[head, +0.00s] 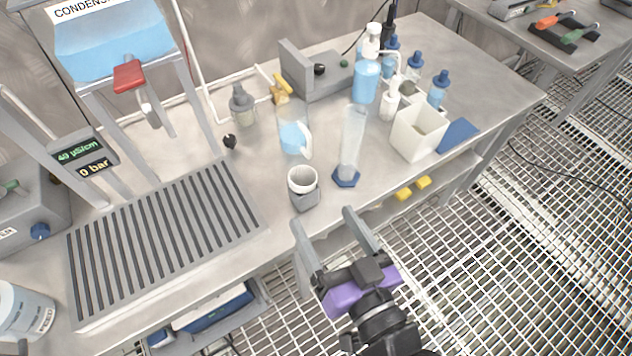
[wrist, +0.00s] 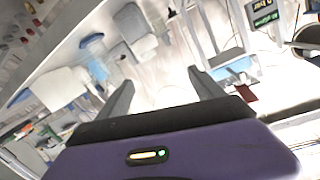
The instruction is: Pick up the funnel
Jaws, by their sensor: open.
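A white round open-mouthed piece (head: 302,179), which looks like the funnel, sits upright on a small grey block (head: 304,201) near the front edge of the steel bench. Its spout is hidden, so I cannot be sure of its shape. My gripper (head: 322,218) is open and empty, just in front of the bench edge, below and to the right of the white piece in the head view. In the wrist view my open fingers (wrist: 161,80) have nothing between them. I cannot make out the funnel in that view.
A clear cylinder with a blue foot (head: 346,178) and a jug (head: 294,137) stand close behind. A white square container (head: 418,131) and several bottles stand right. A slatted grey rack (head: 165,240) lies left.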

